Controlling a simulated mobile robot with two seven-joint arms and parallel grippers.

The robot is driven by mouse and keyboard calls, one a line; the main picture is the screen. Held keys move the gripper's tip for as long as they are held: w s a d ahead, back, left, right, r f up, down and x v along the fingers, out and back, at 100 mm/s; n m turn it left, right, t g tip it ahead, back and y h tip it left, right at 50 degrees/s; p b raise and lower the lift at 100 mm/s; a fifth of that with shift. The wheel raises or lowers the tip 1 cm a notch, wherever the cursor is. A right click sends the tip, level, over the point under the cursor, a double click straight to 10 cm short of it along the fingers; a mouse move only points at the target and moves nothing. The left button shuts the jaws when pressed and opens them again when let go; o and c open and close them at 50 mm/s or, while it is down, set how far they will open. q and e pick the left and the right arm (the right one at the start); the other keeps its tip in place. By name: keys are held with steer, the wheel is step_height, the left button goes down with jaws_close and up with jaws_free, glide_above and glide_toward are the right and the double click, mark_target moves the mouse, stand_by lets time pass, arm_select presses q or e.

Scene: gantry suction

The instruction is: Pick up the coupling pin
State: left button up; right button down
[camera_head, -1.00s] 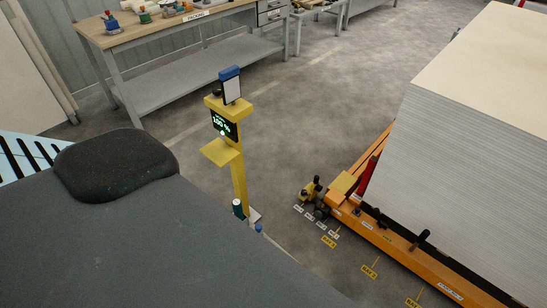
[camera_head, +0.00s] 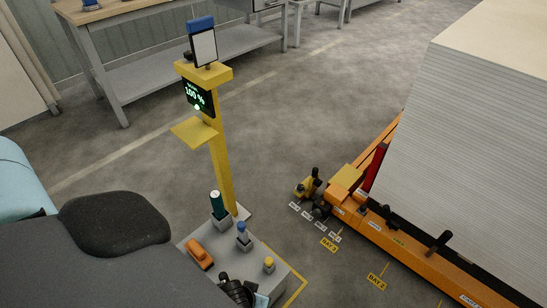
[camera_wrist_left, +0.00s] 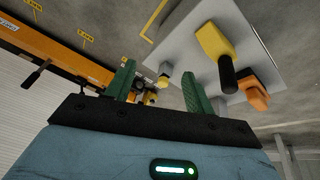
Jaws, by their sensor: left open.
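A small yellow-topped piece (camera_head: 269,263), which looks like the coupling pin, stands in a small grey holder near the right edge of a grey box top (camera_head: 222,252). In the left wrist view, which is tipped nearly upside down, the yellow top (camera_wrist_left: 162,80) shows between the green fingers of my left gripper (camera_wrist_left: 158,72). The fingers are apart and look empty, pointing toward the box. I cannot tell how far they are from the pin. My right gripper is not in view.
The box also carries an orange piece (camera_head: 200,252), a green cylinder (camera_head: 216,203) and a blue-topped piece (camera_head: 242,232). A yellow-and-black piece (camera_wrist_left: 217,45) shows in the wrist view. A yellow post (camera_head: 222,160) rises behind. An orange cart (camera_head: 400,245) bears a board stack; open floor lies between.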

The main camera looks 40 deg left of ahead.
mark_target(269, 261)
arm_select(q)
steer(key=w+a+f+n+y+b, duration=0.1)
steer(key=w+a+f+n+b, duration=0.1)
steer(key=w, duration=0.4)
steer(key=w+a+f+n+y+b, duration=0.1)
steer(key=w+a+f+n+b, duration=0.1)
steer(key=w+b, duration=0.3)
steer(key=shift+w+a+f+g+y, duration=0.3)
steer(key=shift+w+a+y, duration=0.1)
steer(key=shift+w+a, duration=0.3)
steer(key=shift+b+x, duration=0.75)
steer(key=shift+x, duration=0.5)
